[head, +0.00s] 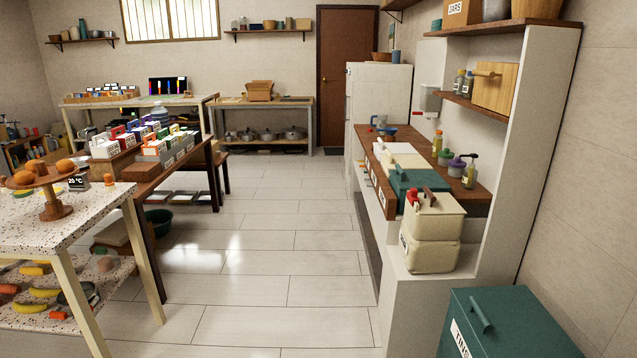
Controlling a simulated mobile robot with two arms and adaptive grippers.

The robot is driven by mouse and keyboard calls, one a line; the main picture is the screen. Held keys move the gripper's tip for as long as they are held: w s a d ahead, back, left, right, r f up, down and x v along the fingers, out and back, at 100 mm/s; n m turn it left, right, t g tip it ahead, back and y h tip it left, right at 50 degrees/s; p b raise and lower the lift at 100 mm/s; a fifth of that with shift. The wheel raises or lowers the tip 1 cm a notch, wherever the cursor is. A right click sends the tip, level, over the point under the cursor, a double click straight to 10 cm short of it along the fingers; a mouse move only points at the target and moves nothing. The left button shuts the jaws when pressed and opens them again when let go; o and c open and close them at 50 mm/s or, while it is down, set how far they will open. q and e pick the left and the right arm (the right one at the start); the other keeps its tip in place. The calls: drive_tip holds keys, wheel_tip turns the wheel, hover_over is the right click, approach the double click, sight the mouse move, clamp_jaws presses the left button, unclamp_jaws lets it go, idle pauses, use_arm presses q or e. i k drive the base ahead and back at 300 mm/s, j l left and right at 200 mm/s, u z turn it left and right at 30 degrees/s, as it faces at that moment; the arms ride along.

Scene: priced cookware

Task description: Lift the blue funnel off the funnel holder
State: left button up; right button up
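I cannot make out a blue funnel or a funnel holder for certain. A small blue rounded item (386,131) sits at the far end of the wooden counter on the right, too small to tell whether it is a bowl or a funnel. A blue-grey mug-like item (380,120) stands beside it. Neither of my grippers is in view.
A clear tiled aisle (270,240) runs to a brown door (346,50). A speckled table (60,225) with fruit stands left. A wooden counter (475,193), cream bin (432,232) and green bin (515,325) line the right. Pots (268,134) sit under the back table.

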sight(391, 131)
drive_tip(key=i+u, duration=0.1)
drive_tip(key=i, duration=4.95)
drive_tip(key=i+j+z, duration=0.1)
drive_tip(key=i+z, duration=0.3)
drive_tip(key=i, duration=0.15)
drive_tip(key=i+j+z, duration=0.3)
drive_tip(key=i+z, duration=0.15)
drive_tip(key=i+j+z, duration=0.4)
drive_tip(key=i+j, duration=0.1)
drive_tip(key=i, duration=0.15)
